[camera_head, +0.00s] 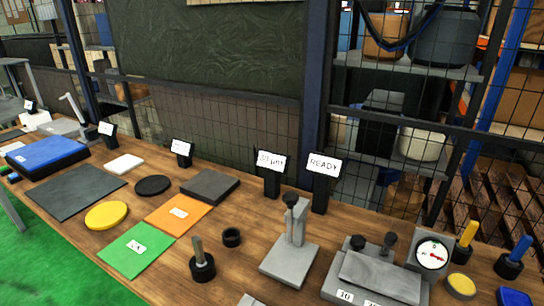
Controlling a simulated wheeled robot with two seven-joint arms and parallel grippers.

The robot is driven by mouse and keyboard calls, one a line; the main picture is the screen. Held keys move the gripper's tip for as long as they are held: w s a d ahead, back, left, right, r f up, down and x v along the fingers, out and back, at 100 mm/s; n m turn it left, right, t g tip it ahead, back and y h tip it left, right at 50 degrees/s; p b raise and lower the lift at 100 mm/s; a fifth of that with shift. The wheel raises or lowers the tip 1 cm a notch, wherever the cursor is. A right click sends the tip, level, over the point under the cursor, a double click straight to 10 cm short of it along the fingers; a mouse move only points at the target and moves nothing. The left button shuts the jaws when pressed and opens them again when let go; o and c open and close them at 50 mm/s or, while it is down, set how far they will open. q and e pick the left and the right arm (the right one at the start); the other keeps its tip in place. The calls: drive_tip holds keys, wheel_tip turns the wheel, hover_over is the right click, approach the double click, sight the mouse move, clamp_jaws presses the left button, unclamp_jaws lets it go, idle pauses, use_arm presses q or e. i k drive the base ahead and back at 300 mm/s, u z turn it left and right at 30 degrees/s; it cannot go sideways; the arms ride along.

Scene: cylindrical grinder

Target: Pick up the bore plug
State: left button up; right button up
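No label names the bore plug, and I cannot tell for sure which object it is. A black round base with an upright grey pin (202,264) stands near the front edge of the bench. A black ring (232,237) lies just behind and to the right of it. At the right, a yellow-handled piece (465,240) and a blue-handled piece (514,258) stand upright in dark round bases. Neither of my grippers shows in the head view.
The wooden bench (150,280) also holds a grey stand (290,255), a grey fixture (378,275) with a dial gauge (432,254), a green mat (136,250), an orange mat (178,214) and a blue block (46,152). Upright sign holders and a mesh fence line the back.

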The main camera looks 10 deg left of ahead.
sight(196, 241)
drive_tip(key=z, duration=2.15)
drive_tip(key=k, duration=1.15)
drive_tip(key=u, duration=2)
